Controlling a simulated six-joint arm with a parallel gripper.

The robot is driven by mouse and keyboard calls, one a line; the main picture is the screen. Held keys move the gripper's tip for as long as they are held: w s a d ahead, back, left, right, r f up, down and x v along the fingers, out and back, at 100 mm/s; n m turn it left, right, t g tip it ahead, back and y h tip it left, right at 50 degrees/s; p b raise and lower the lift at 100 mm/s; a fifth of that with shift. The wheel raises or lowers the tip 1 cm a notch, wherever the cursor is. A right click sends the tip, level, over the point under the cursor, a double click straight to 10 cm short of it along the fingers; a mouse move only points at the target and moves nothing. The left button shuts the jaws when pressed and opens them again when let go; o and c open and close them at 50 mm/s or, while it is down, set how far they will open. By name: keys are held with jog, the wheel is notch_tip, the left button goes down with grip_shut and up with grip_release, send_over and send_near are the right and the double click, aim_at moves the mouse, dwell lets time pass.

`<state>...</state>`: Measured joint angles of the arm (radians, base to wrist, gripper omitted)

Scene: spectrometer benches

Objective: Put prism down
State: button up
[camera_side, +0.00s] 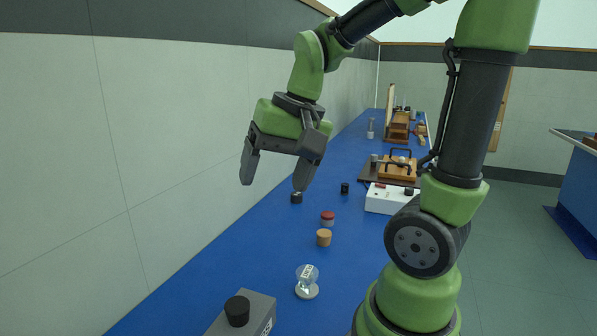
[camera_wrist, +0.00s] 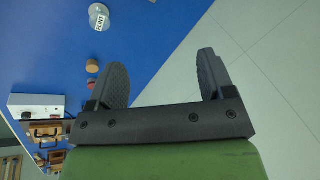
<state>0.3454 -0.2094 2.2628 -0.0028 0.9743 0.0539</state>
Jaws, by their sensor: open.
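A small clear glass piece with a white label (camera_side: 307,273), which I take to be the prism, stands on a pale round base (camera_side: 307,291) on the blue bench, near the front. From above, it shows in the wrist view as a round pale piece marked "FLINT" (camera_wrist: 98,18). My gripper (camera_side: 275,180) is open and empty, its fingers pointing down, raised well above the bench and apart from the glass piece. In the wrist view the open fingers (camera_wrist: 160,68) have nothing between them.
A cork-coloured cylinder (camera_side: 324,238), a red-capped jar (camera_side: 328,217) and small black pieces (camera_side: 345,188) stand behind the glass piece. A grey box with a black knob (camera_side: 237,311) is at the front. A white box (camera_side: 385,205) and wooden apparatus (camera_side: 398,169) stand farther back.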

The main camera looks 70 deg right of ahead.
jog(key=s+a+r+n+t+y, duration=0.1)
jog(key=s+a+r+n+t, duration=0.2)
jog(key=s+a+n, duration=0.2)
jog(key=shift+s+a+r+t, duration=0.15)
jog(key=shift+s+a+t, duration=0.25)
jog(key=shift+a, duration=0.5)
